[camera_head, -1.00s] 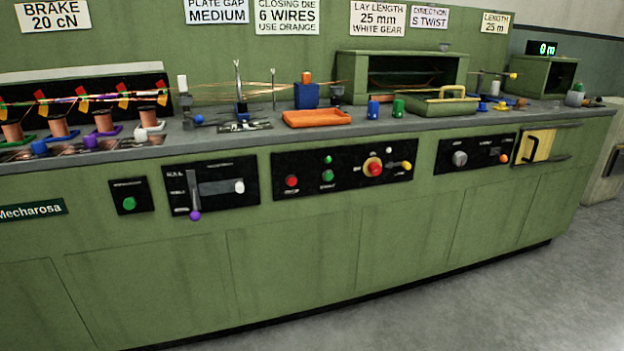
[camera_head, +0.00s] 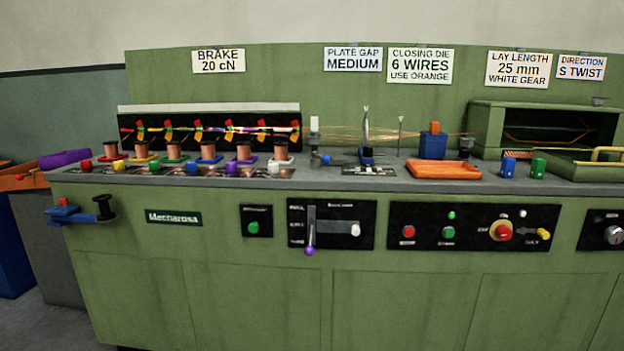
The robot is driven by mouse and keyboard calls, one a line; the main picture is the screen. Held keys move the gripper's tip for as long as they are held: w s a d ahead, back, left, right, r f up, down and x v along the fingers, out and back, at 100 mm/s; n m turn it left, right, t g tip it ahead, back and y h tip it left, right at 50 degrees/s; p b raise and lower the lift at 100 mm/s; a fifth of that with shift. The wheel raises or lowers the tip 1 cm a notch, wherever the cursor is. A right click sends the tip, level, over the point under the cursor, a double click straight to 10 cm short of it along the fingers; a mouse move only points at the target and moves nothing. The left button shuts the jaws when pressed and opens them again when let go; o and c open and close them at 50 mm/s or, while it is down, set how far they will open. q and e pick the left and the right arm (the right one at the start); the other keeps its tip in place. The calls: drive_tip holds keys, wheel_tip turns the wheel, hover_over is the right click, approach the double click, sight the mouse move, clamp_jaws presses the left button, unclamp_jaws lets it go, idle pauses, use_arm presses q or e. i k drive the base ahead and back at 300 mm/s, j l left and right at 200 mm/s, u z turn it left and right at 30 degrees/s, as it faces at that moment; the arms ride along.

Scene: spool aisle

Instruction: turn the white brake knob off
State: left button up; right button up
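The white brake knob (camera_head: 274,167) sits on the front edge of the bench, at the right end of a row of coloured knobs. Behind it stands a copper spool (camera_head: 281,148) on a white base. The knob is small in view, and I cannot tell its setting. A sign (camera_head: 218,60) above reads "BRAKE 20 cN". Neither of my grippers is in view.
Other knobs in the row include a purple one (camera_head: 232,168) and a blue one (camera_head: 193,169). A lever with a purple ball (camera_head: 309,251) sticks out of the front panel. An orange tray (camera_head: 443,170) lies farther right. Blue and grey bins stand at the left.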

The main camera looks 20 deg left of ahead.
sight(273, 168)
drive_tip(key=i+u, duration=0.1)
drive_tip(key=u, duration=0.6)
drive_tip(key=i+u, duration=0.15)
drive_tip(key=u, duration=0.2)
